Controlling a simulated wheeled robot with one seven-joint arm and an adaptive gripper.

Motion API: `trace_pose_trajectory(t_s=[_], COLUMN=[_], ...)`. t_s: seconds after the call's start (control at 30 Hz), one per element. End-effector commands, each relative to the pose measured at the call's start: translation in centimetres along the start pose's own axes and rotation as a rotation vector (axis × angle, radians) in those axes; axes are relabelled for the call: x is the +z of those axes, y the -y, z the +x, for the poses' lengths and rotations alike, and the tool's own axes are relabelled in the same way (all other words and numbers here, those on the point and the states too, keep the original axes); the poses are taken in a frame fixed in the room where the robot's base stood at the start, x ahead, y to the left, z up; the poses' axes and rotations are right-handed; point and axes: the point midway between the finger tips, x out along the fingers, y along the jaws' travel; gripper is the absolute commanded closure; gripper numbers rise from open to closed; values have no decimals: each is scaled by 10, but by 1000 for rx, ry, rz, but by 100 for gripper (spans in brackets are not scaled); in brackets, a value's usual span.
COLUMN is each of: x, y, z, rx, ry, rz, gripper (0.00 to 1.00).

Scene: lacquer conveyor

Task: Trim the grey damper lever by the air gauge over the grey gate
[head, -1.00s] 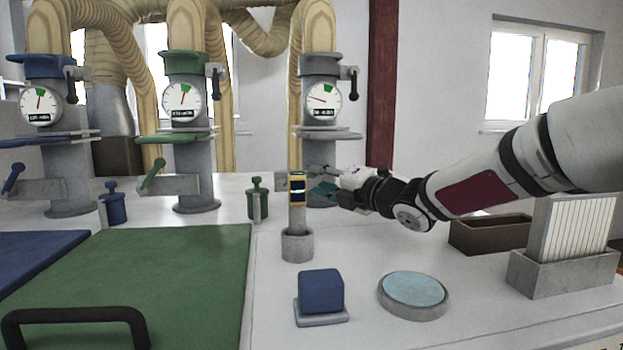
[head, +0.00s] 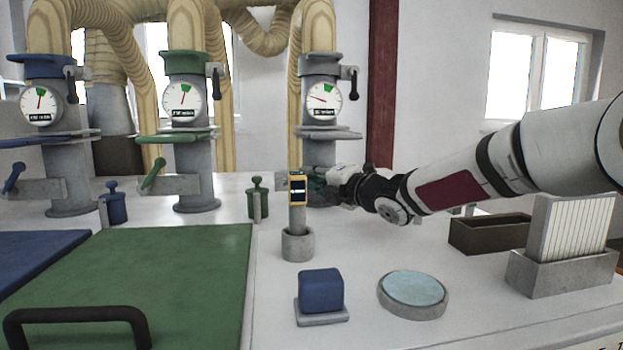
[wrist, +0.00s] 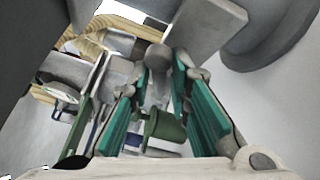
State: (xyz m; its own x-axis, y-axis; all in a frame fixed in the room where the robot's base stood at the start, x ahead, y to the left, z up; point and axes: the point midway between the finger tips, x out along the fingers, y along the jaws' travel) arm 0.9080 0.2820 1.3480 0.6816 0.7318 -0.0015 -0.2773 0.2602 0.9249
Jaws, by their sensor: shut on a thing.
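The air gauge (head: 324,98) over the grey gate (head: 326,133) has its needle pointing left, slightly up, outside the green band at its top. The gauge's small readout is too blurred to read. The grey damper lever is mostly hidden in the head view behind the display post and my gripper (head: 317,184). In the wrist view my gripper (wrist: 155,88) has its teal fingers on either side of the grey lever's rounded end (wrist: 158,58), shut on it.
A yellow-framed display on a post (head: 298,190) stands just in front of my gripper. Blue and green columns with their own gauges and levers stand left. A blue block (head: 321,290), a round pale-blue pad (head: 413,288) and a brown tray (head: 488,235) lie nearer.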

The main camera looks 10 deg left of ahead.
Motion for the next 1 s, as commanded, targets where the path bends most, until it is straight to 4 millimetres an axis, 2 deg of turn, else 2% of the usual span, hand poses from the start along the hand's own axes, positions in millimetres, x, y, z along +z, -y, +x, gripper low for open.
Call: trace_pose_trajectory(t_s=[0.4,0.73,0.77,0.8,1.0], x=[1,2,2,2,1], y=[-15,-15,-15,-15,-15], z=[2,3,2,3,3], rx=[-98,-103,-103,-103,-103], ry=[-41,-41,-41,-41,-41], rz=[-181,-188,-188,-188,-188], gripper=[100,100,76,68,68])
